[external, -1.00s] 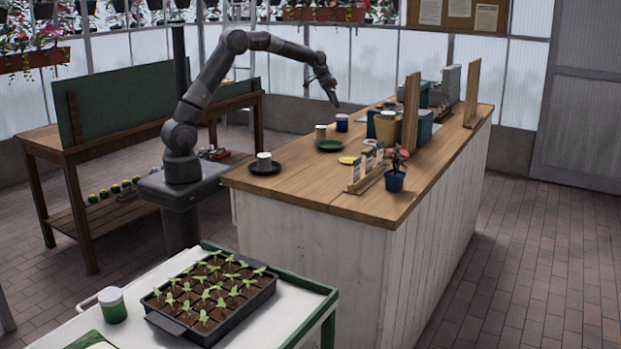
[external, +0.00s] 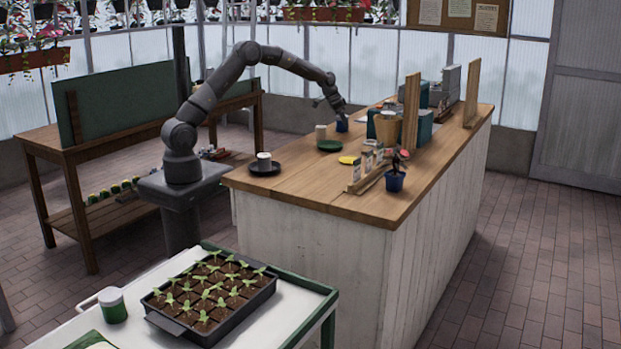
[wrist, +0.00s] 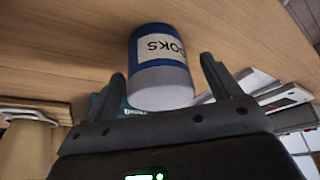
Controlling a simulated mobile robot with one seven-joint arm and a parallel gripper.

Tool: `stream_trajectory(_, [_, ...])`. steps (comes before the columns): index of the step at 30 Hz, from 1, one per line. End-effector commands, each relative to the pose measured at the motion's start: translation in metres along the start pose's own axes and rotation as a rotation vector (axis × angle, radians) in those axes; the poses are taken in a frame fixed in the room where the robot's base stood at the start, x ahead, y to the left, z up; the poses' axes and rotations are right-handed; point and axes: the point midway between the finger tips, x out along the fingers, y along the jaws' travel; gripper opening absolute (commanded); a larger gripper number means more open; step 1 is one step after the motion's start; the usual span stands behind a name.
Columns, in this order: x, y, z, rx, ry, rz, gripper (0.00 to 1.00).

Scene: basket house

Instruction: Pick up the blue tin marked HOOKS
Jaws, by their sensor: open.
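The fingers are spread apart and nothing is clamped. In the external view the blue tin (external: 342,126) is on the counter, with my gripper (external: 342,113) right over it and partly covering it. Whether the fingers touch the tin cannot be told.
A pale cup (external: 320,132) and a green saucer (external: 330,145) stand close by on the counter (external: 300,180). A yellow disc (external: 348,160) lies nearer. A tan pot (external: 388,127) and a wooden upright board (external: 411,115) stand to the right.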

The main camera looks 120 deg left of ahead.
Motion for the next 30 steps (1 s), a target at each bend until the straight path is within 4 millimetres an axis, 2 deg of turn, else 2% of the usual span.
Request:
stream_trajectory(2, [0.0000,0.0001,0.0001,0.000,0.000,0.000,0.80])
stream_trajectory(20, [-0.0002,0.0002,0.0002,0.000,-0.001,0.001,0.31])
stream_trajectory(30, [-0.0044,0.0000,-0.0019,0.000,0.001,0.000,0.30])
